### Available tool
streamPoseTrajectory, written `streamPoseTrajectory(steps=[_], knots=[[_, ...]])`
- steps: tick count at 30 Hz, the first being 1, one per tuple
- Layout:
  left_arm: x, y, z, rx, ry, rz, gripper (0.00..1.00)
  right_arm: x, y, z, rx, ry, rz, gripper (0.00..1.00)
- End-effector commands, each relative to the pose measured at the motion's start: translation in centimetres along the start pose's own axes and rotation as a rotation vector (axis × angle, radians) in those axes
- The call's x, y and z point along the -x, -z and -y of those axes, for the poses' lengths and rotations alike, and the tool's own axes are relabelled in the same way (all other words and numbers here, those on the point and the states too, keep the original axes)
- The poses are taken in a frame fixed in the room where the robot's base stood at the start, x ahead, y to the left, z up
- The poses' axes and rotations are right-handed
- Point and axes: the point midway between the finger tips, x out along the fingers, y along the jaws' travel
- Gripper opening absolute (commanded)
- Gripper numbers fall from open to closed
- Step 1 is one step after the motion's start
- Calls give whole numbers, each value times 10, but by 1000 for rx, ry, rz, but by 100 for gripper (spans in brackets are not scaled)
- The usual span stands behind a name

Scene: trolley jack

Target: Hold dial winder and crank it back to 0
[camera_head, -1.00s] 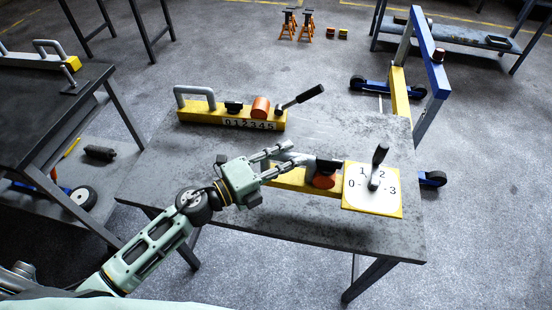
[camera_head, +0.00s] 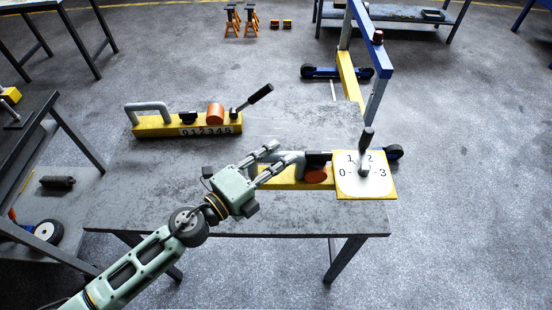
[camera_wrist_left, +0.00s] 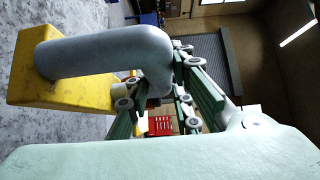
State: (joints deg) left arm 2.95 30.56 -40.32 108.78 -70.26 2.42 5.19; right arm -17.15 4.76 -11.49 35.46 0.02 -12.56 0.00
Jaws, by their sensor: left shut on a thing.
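My left gripper (camera_head: 274,159) is shut on the grey handle, which shows large in the left wrist view (camera_wrist_left: 105,53). My left fingers and the handle partly hide each other. My right gripper is not in view.
A second yellow block (camera_head: 160,129) with a grey handle, orange roller, 0 to 5 scale and black lever stands farther back on the grey table (camera_head: 150,190). A blue and yellow jack frame (camera_head: 371,60) stands behind the right edge. Bare table lies between the blocks.

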Motion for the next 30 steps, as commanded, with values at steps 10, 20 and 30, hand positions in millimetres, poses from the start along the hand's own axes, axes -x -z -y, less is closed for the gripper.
streamPoseTrajectory(steps=[10, 20, 30], knots=[[29, -65, 49, -6, 7, 3, 0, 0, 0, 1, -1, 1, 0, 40], [51, -102, 92, 1, 10, -2, 0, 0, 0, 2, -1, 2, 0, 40], [51, -103, 78, 5, 12, -1, 0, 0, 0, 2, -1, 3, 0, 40]])
